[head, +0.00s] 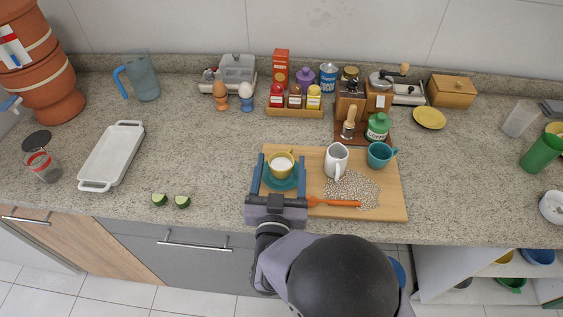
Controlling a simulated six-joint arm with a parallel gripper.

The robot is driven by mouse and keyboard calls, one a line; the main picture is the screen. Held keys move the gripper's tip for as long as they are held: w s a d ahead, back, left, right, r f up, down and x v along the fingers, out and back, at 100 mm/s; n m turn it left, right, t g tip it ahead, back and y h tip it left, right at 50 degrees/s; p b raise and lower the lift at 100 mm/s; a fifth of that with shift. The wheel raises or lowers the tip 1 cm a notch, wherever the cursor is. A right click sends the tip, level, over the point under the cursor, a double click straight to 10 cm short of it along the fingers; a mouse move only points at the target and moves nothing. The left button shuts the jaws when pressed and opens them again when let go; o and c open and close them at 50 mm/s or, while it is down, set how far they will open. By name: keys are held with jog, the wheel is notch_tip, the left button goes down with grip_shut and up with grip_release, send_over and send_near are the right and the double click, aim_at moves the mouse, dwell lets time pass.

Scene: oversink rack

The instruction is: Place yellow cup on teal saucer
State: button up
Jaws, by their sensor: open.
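The yellow cup (281,172) is upright, with a pale inside. It appears to stand on the teal saucer (280,186), which shows around its lower side. The saucer lies on the left part of a wooden board (390,205). My gripper (281,160) is open, with one blue finger left of the cup and one right of it. The fingers look apart from the cup's sides. The gripper's body covers the near edge of the board below the saucer.
A white jug (336,160) and a teal cup (379,155) stand on the board, right of my gripper. An orange-handled utensil (335,202) and scattered grains (352,187) lie nearby. A spice rack (294,112) stands behind. Free counter lies left, past cucumber pieces (182,202).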

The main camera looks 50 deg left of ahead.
jog(key=b+v, duration=0.2)
jog(key=v, duration=0.9)
jog(key=shift+w, duration=0.1)
